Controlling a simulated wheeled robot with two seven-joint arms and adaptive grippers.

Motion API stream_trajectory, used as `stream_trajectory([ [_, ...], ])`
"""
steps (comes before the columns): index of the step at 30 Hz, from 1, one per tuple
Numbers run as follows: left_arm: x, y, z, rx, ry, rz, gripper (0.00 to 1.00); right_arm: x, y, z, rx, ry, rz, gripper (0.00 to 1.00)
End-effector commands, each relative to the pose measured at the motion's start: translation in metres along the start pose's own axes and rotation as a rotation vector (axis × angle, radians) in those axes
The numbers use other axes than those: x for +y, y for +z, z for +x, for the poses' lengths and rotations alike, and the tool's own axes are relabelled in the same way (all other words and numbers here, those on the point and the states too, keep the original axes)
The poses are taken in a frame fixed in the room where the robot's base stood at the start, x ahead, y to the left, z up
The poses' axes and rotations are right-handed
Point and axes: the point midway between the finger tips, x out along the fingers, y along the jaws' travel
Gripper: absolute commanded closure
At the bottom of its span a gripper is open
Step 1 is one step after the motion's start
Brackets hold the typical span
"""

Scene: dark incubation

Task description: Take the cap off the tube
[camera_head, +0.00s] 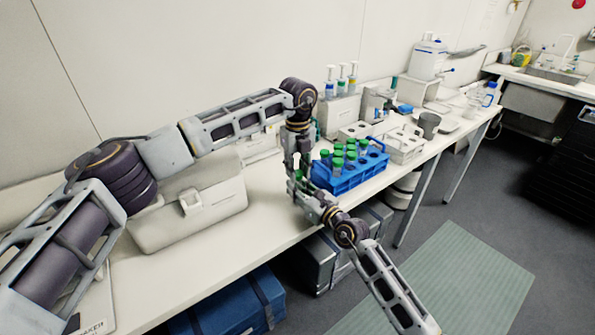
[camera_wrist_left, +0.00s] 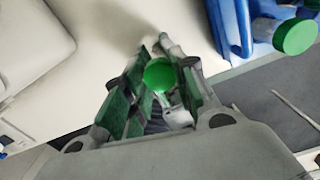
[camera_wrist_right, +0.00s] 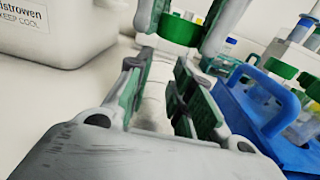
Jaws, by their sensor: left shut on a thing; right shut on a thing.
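The tube's green cap (camera_wrist_left: 160,75) is between the fingers of my left gripper (camera_wrist_left: 158,88), which points down and is shut on it. In the right wrist view the cap (camera_wrist_right: 180,30) shows between the left fingers, above and beyond my right gripper (camera_wrist_right: 163,88). The right gripper is shut on the pale tube body (camera_wrist_right: 153,98), mostly hidden between its pads. I cannot tell whether cap and tube still touch. In the head view the left gripper (camera_head: 299,168) is just above the right gripper (camera_head: 318,205), near the bench's front edge.
A blue rack (camera_head: 345,183) with several green-capped tubes stands close right of the grippers. A pale cooler box (camera_head: 190,212) is to the left. Bare bench lies between box and rack.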

Motion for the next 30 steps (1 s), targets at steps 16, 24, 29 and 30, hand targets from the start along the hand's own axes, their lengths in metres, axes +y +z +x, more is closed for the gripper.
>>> stream_trajectory([
  [16, 0.0, 0.0, -0.012, 0.0, 0.0, 0.0, 1.0, 0.0, 0.0, 0.0, 0.0, 0.0, 0.0, 1.0],
  [24, 0.0, 0.0, -0.016, 0.0, 0.001, 0.0, 1.0, 0.0, 0.0, 0.0, 0.0, 0.0, 0.0, 1.0],
  [29, 0.0, 0.0, -0.017, 0.0, 0.0, 0.0, 1.0, 0.0, 0.0, 0.0, 0.0, 0.0, 0.0, 1.0],
  [30, 0.0, 0.0, -0.017, 0.0, 0.0, 0.0, 1.0, 0.0, 0.0, 0.0, 0.0, 0.0, 0.0, 1.0],
])
